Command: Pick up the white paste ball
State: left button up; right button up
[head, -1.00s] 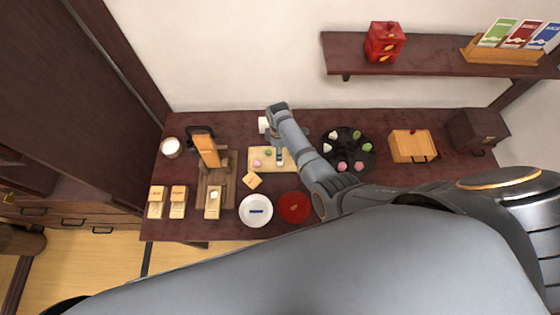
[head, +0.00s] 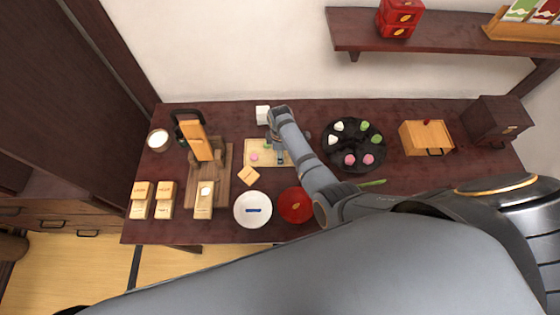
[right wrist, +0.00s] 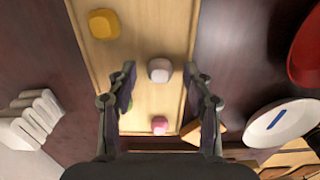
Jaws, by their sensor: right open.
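The white paste ball (right wrist: 159,70) lies on a pale wooden board (right wrist: 140,52) in the right wrist view. My right gripper (right wrist: 160,76) is open, with one finger on each side of the ball in the picture. I see gaps between the fingers and the ball. In the head view my right gripper (head: 281,155) hangs over the board (head: 262,163), and the white ball is not clearly visible there. My left gripper is not in view.
Nearby are a white bowl (head: 241,219), a red bowl (head: 296,206), a black sweets plate (head: 350,142) and a wooden slicer stand (head: 211,180).

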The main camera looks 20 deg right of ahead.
jog(key=c, duration=0.9)
jog(key=shift+r, duration=0.1)
